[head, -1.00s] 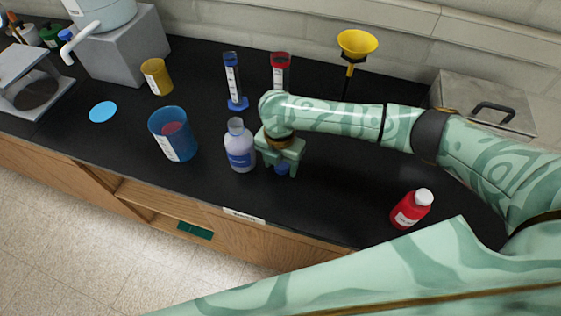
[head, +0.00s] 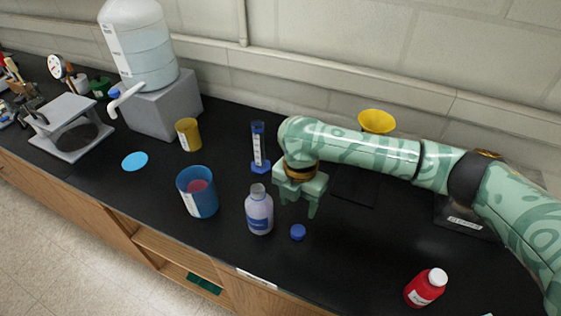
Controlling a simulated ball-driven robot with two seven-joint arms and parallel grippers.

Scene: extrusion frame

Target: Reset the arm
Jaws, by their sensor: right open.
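My right gripper (head: 299,208) hangs pointing down over the black bench, open and empty. A small blue cap (head: 298,232) lies on the bench just below and in front of it, apart from the fingers. A clear bottle with a blue label (head: 259,211) stands upright, uncapped, just left of the gripper. My right arm reaches in from the right across the back of the bench and hides part of it. My left gripper is not in view.
A blue beaker with pink contents (head: 198,197), a yellow cup (head: 188,135) and a blue graduated cylinder (head: 259,148) stand to the left. A yellow funnel (head: 376,121) rises behind my arm. The bench between cap and red bottle is clear.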

